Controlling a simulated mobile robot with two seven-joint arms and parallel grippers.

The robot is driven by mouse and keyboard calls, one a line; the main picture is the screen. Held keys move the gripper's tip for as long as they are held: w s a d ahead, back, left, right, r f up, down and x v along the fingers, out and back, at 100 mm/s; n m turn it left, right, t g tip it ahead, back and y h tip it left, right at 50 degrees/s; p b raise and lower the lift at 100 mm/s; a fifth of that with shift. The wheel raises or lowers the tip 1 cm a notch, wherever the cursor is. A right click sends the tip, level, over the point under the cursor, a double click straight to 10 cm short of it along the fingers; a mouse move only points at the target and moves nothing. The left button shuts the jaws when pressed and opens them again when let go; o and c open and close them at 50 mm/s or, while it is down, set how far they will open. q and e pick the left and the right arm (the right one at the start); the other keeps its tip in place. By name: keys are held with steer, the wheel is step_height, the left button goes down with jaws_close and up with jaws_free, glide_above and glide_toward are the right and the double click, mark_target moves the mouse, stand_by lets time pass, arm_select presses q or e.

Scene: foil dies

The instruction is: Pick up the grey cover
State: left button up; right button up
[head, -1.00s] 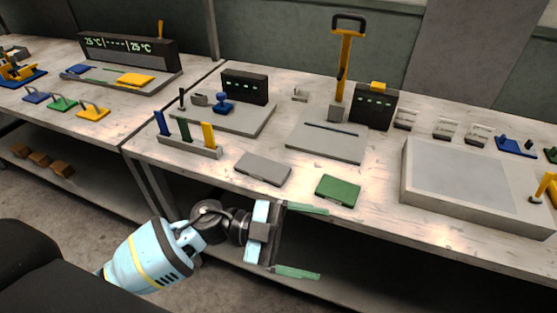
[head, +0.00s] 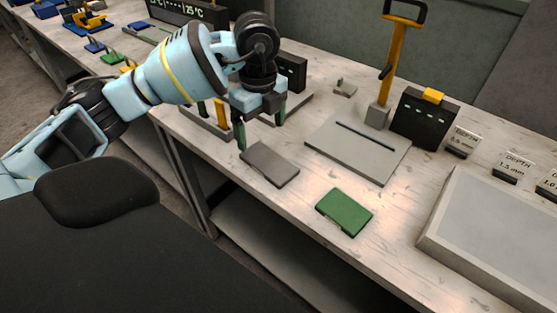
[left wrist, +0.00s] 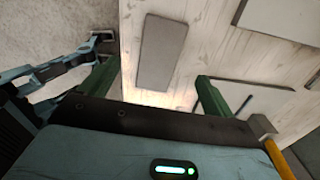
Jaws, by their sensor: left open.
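The grey cover (head: 270,164) is a flat, dark grey rectangular plate lying near the front edge of the workbench. It also shows whole in the left wrist view (left wrist: 162,52), just ahead of the fingers. My left gripper (head: 261,124) is above the bench on the far-left side of the cover, pointing down. Its green fingers are apart, with nothing between them. In the left wrist view the open fingers (left wrist: 157,86) sit to either side of the cover's line, short of its near end. I cannot tell the exact height. My right gripper is not seen.
A green plate (head: 344,212) lies to the right of the cover. A grey slotted base (head: 358,150) stands behind, with a yellow-handled tool (head: 393,60) and a black display box (head: 424,120). A large grey tray (head: 440,238) is at right. The rack beside the gripper is partly hidden.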

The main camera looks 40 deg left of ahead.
mark_target(266, 159)
arm_select(q)
steer(key=shift+s+f, duration=0.15)
steer(key=shift+f, duration=0.4)
steer(key=shift+d+f, duration=0.25)
steer(key=shift+f, duration=1.45)
steer(key=shift+d+f, duration=0.2)
steer(key=shift+f, duration=1.45)
steer(key=c, duration=1.1)
